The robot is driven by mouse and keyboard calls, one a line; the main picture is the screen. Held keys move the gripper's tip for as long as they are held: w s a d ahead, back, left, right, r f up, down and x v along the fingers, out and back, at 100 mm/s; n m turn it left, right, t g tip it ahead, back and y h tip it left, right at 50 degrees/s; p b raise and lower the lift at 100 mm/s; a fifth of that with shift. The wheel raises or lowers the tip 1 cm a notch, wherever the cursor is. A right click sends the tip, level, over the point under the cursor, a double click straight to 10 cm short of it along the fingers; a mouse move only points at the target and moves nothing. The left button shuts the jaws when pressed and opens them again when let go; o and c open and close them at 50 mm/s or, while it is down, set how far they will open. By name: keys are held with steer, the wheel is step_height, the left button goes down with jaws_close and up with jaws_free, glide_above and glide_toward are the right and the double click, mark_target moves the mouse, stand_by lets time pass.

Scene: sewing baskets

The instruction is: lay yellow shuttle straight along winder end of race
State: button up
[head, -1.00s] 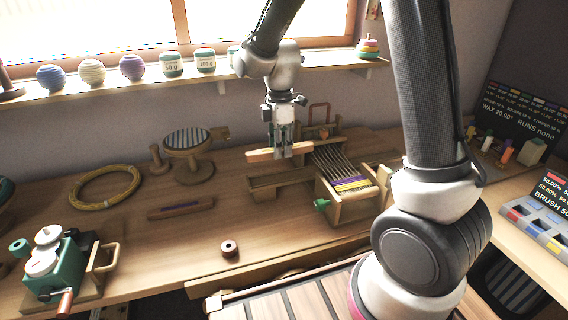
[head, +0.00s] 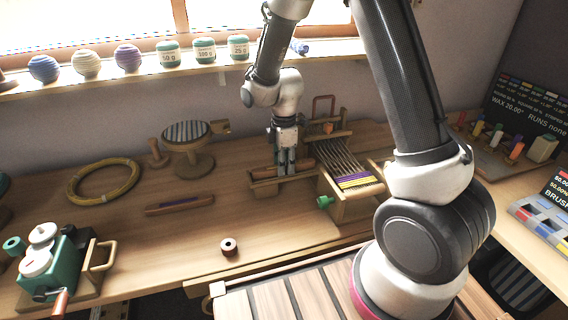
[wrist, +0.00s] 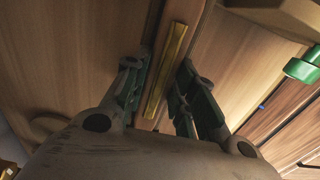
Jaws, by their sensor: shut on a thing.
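The yellow shuttle (wrist: 166,70), a slim wooden bar with a yellow strip, lies between my fingers in the wrist view. My gripper (head: 287,170) is shut on it, and its fingertips also show in the wrist view (wrist: 160,100). In the head view my fingers point down at the race (head: 262,188), the wooden channel left of the small loom. There the fingers and rail hide most of the shuttle. It appears roughly parallel to the race; whether it touches the floor of the race I cannot tell. The green yarn winder (head: 62,268) stands at the front left.
The loom (head: 350,185) with a green knob (head: 325,202) stands just right of my gripper. A purple shuttle (head: 180,204) lies on the table to the left. The table between is clear.

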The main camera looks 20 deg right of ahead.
steer(key=shift+s+f, duration=0.1)
steer(key=shift+f, duration=0.15)
steer(key=shift+s+f, duration=0.1)
steer(key=shift+f, duration=0.15)
steer(key=o, duration=0.9)
steer(key=shift+c, duration=0.2)
steer(key=shift+o, duration=1)
steer(key=shift+f, duration=0.2)
steer(key=shift+r, duration=0.1)
